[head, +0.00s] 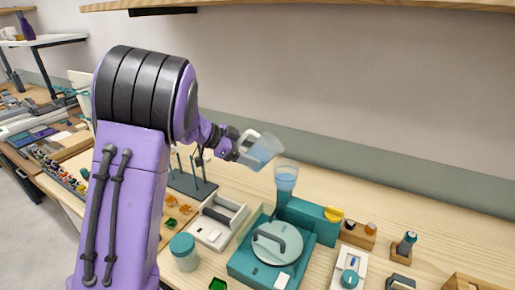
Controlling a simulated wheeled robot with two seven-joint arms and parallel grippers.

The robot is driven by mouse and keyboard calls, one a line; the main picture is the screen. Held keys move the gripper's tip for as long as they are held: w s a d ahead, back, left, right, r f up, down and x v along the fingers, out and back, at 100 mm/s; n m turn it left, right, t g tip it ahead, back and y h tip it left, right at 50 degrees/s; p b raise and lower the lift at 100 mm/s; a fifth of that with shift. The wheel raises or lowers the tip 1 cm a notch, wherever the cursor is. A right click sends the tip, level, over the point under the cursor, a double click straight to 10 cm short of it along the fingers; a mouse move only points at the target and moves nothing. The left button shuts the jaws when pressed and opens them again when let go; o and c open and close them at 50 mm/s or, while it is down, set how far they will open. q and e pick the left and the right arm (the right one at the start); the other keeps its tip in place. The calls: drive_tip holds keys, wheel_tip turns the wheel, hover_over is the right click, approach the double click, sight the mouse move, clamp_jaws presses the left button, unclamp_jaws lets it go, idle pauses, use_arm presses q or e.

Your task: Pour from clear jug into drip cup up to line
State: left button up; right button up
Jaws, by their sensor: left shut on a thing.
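My left gripper (245,147) is shut on the clear jug (265,150) and holds it tilted to the right, above the bench. The jug looks see-through, with bluish liquid in it. The clear drip cup (286,180) stands upright just to the right of and below the jug, beside a teal block. It has blue liquid in its lower part and a clear upper part. I cannot make out the line on the cup or a stream between jug and cup. My right gripper is not in view.
A teal device with a round handled lid (277,243) stands in front of the cup. A white tray (218,220), a teal-lidded jar (183,252) and a rack of rods (192,182) are to the left. Small items stand to the right. A shelf (300,5) hangs above.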

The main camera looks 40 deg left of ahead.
use_arm(q)
drive_tip(key=shift+s+d+r+y, duration=0.15)
drive_tip(key=shift+s+d+r, duration=0.1)
drive_tip(key=shift+s, duration=0.35)
drive_tip(key=shift+s+d+r+y, duration=0.15)
drive_tip(key=shift+s+d+r, duration=0.1)
drive_tip(key=shift+s, duration=0.3)
drive_tip(key=shift+w+a+f+g, duration=0.15)
drive_tip(key=shift+w+f, duration=0.05)
drive_tip(key=shift+w, duration=0.2)
drive_tip(key=shift+w+a+f+g, duration=0.15)
drive_tip(key=shift+w+f, duration=0.05)
drive_tip(key=shift+w, duration=0.2)
drive_tip(key=shift+w+a+f+p, duration=0.1)
drive_tip(key=shift+w+p, duration=0.2)
drive_tip(key=shift+p, duration=0.05)
drive_tip(key=shift+s+r+p, duration=0.45)
drive_tip(key=shift+r+p, duration=0.1)
drive_tip(key=shift+p, duration=0.15)
drive_tip(key=shift+w+a, duration=0.1)
drive_tip(key=shift+w, duration=0.05)
drive_tip(key=shift+w+a+f, duration=0.1)
drive_tip(key=shift+w+f, duration=0.15)
drive_tip(key=shift+f, duration=0.05)
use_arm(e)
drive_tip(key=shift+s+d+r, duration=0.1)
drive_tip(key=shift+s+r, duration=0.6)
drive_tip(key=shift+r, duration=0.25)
